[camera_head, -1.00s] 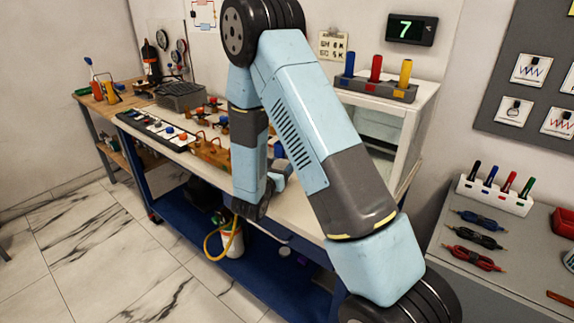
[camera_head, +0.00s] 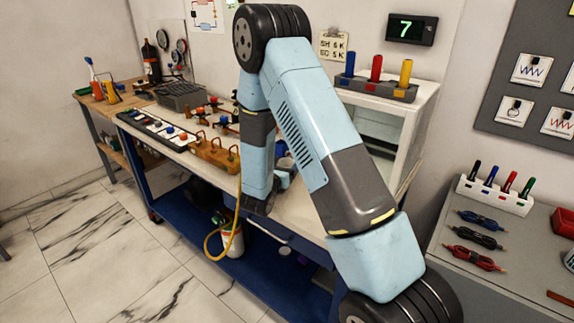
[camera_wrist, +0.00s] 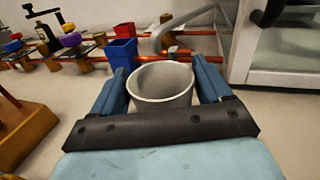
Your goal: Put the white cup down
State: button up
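In the wrist view the white cup (camera_wrist: 162,84) stands upright, its open rim facing up, between the two blue fingers of my gripper (camera_wrist: 162,80). The fingers touch the cup on both sides, so my gripper is shut on it. The cup is over the pale bench top. Its base is hidden behind the dark gripper body, so I cannot tell if it touches the bench.
In the wrist view a blue bin (camera_wrist: 121,53) and a red bin (camera_wrist: 125,30) stand behind the cup near copper pipes. A wooden block (camera_wrist: 25,130) is at left. A white-framed cabinet (camera_wrist: 285,60) stands close at right. A yellow hose (camera_head: 238,200) hangs at the bench front.

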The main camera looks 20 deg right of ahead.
jog(key=shift+o, duration=0.8)
jog(key=shift+r, duration=0.1)
jog(key=v, duration=1.1)
jog(key=shift+s+a+r, duration=0.1)
jog(key=shift+s+a, duration=0.15)
jog(key=shift+s, duration=0.1)
jog(key=s+d+r+m+g+h, duration=0.1)
jog(key=s+d+r+m+g, duration=1.2)
jog(key=s+d+r+m, duration=0.3)
jog(key=s+a+r+m+t+y, duration=0.4)
jog(key=s+a+r+m+y, duration=0.4)
jog(key=s+r+m+y, duration=0.3)
jog(key=shift+s+r+m+t+y, duration=0.4)
jog(key=shift+m+y, duration=0.3)
jog(key=shift+m, duration=0.2)
